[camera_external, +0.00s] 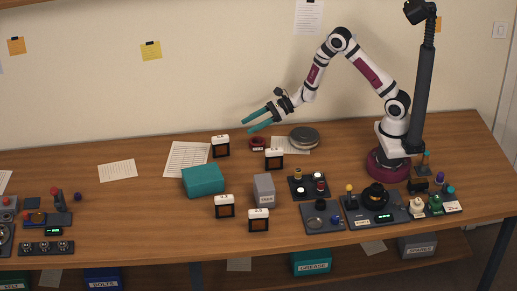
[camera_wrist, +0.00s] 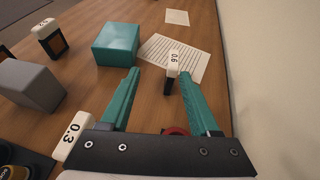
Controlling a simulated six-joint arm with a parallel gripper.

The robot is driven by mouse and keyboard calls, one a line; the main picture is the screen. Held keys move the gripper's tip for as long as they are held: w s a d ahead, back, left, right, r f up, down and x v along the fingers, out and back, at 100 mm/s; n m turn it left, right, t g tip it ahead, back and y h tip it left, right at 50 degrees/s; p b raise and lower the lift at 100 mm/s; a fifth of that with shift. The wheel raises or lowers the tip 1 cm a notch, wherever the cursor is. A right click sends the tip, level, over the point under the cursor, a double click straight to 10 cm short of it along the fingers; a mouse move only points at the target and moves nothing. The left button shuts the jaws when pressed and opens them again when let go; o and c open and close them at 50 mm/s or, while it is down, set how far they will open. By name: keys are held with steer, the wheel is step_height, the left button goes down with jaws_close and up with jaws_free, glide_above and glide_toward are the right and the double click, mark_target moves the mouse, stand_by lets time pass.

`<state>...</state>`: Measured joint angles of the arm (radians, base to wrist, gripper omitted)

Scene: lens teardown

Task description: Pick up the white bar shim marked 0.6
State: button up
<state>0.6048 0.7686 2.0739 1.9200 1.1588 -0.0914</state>
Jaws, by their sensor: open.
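The white bar shim marked 0.6 (camera_wrist: 174,57) stands in the wrist view just beyond my fingertips, nearer the right one, on top of a dark holder. In the external view it appears to be the white-topped piece (camera_external: 221,138) at the back, left of my gripper; its marking is too small to read there. My gripper (camera_external: 247,119) is open and empty, held above the table. In the wrist view its teal fingers (camera_wrist: 158,73) are spread apart, with nothing between them.
A teal block (camera_wrist: 117,45) and grey block (camera_wrist: 30,84) stand to the left in the wrist view. A shim marked 0.3 (camera_wrist: 73,133) is close by the left finger. A red ring (camera_external: 257,143) lies below my gripper. Paper (camera_external: 187,158) lies left of the shim.

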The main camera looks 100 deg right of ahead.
mark_target(227, 136)
steer(key=shift+m+h, duration=0.4)
steer(key=shift+m, duration=0.1)
steer(key=x, duration=0.3)
steer(key=d+f+x, duration=0.1)
steer(key=x, duration=0.2)
steer(key=d+x, duration=0.1)
steer(key=x, duration=0.3)
steer(key=shift+s+f, duration=0.15)
steer(key=shift+s, duration=0.05)
steer(key=x, duration=0.6)
steer(key=shift+d+f, duration=0.2)
steer(key=shift+f, duration=0.05)
jaws_close()
